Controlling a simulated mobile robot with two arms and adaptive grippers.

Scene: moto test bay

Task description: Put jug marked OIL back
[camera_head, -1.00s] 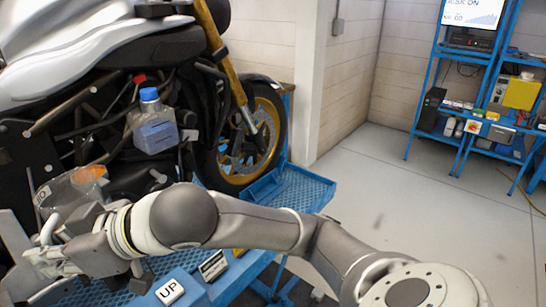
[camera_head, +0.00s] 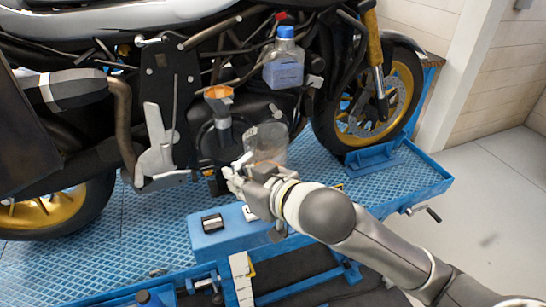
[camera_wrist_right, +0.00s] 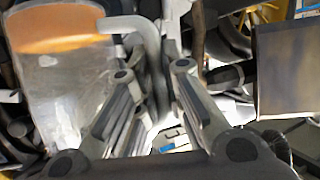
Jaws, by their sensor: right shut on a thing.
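My right gripper (camera_head: 258,183) is shut on the handle of a clear jug (camera_head: 268,143), in front of the motorcycle. The jug looks roughly upright, and its marking cannot be read. In the right wrist view, the jug (camera_wrist_right: 68,95) fills the left side, with orange at its top. I cannot tell whether that orange is in the jug or behind it. The gripper fingers (camera_wrist_right: 153,85) close around the pale handle there. An orange funnel (camera_head: 218,100) stands at the engine, left of the jug and apart from it. My left gripper is out of view.
The motorcycle stands on a blue lift (camera_head: 130,238). A blue-capped bottle (camera_head: 284,62) sits on the bike above the jug. A blue control box (camera_head: 225,238) lies below the gripper. A blue wheel clamp (camera_head: 375,157) is right. Open floor (camera_head: 490,190) lies beyond the lift.

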